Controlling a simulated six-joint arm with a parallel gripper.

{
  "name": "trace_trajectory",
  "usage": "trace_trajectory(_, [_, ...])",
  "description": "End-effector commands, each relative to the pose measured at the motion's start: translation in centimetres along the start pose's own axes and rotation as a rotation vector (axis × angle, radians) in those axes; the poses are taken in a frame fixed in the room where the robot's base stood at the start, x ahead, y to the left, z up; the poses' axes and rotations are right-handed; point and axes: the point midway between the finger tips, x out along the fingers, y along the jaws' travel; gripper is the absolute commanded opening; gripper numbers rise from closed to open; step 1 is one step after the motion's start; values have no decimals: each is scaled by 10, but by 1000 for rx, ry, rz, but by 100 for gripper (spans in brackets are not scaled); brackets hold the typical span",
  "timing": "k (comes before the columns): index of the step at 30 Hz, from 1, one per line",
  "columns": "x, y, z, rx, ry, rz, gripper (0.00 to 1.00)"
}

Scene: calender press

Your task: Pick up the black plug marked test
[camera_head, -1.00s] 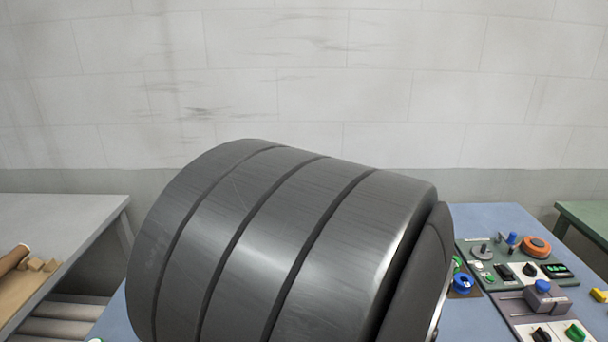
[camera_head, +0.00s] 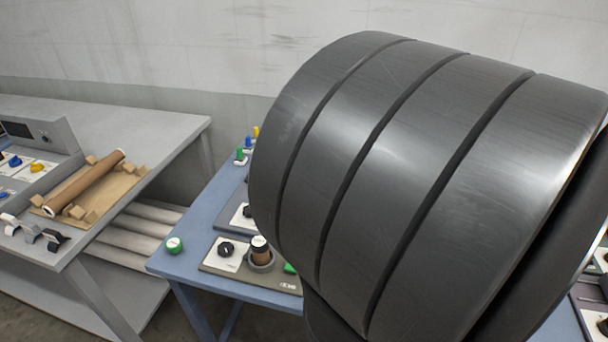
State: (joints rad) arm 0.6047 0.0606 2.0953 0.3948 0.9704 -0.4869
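I cannot make out any plug marked test. A black knob (camera_head: 226,249) sits on a white plate on the panel (camera_head: 225,268) on the blue table. Beside it, a brown and dark cylinder with a pale top (camera_head: 261,252) stands upright in a grey ring. A small label on the panel (camera_head: 288,287) is too small to read. My gripper is not in view. A large dark grey link of my arm fills the middle and right of the view and hides most of the blue table.
The grey table (camera_head: 165,120) at left holds a brown roll (camera_head: 85,182), wooden blocks and a control box (camera_head: 45,140).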

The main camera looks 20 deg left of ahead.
Motion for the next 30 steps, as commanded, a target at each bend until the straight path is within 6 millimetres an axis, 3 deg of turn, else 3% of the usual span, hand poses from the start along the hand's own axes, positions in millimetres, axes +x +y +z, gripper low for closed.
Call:
trace_trajectory(14, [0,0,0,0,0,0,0])
trace_trajectory(24, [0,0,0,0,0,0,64])
trace_trajectory(30, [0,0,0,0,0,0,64])
